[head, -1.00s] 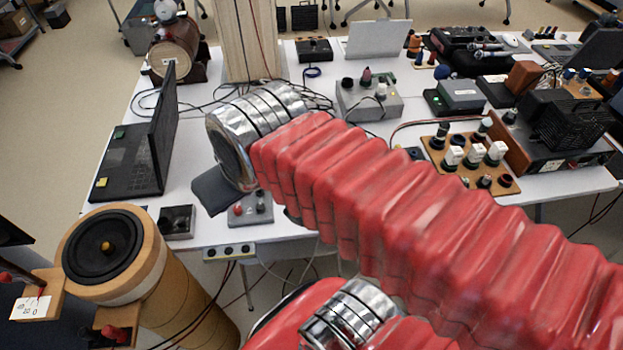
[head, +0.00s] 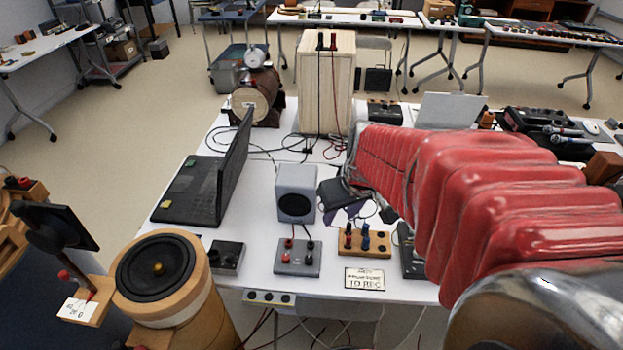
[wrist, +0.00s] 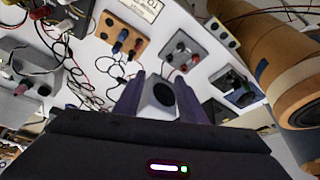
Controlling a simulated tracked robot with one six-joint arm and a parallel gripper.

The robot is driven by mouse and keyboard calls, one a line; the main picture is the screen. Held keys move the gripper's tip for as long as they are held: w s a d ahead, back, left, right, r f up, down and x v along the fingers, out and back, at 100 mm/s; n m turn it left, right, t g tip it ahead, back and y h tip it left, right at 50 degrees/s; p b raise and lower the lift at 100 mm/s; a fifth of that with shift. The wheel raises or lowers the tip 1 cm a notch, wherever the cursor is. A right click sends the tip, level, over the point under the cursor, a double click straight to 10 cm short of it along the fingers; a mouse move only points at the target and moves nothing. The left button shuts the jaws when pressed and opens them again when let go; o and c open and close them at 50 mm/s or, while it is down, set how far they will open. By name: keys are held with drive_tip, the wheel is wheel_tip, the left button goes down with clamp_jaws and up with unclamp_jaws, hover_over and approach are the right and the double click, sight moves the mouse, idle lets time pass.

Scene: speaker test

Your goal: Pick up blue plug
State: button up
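The blue plug (head: 366,237) stands upright in a small wooden terminal board (head: 379,248) near the table's front edge. In the wrist view the blue plug (wrist: 121,42) shows on the board at upper left, next to a red plug (wrist: 136,48). My gripper (head: 350,213) is above the table, behind the board in the head view and partly hidden by my red arm. In the wrist view my gripper's purple fingers (wrist: 161,78) are spread apart, with a small grey speaker (wrist: 158,98) showing between them. The fingers look empty and apart from the plug.
The grey speaker (head: 296,193) stands left of my gripper. A grey terminal box (head: 298,258), a dark box (head: 227,256) and a laptop (head: 205,185) are left of the board. A paper label (head: 364,278) is in front. Cables lie across the white table.

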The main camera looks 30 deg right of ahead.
drive_tip(key=s+d+f+m, duration=0.1)
drive_tip(key=d+f, duration=0.6)
drive_tip(key=d, duration=0.4)
drive_tip(key=shift+d+g, duration=0.2)
drive_tip(key=shift+g, duration=0.1)
hover_over(367, 239)
drive_tip(key=s, duration=0.1)
wheel_tip(367, 239, down, 8)
drive_tip(key=shift+a+r, duration=0.1)
drive_tip(key=shift+f, duration=0.2)
drive_tip(key=shift+s+x, duration=0.2)
drive_tip(key=shift+x, duration=2.4)
drive_tip(key=shift+c, duration=0.2)
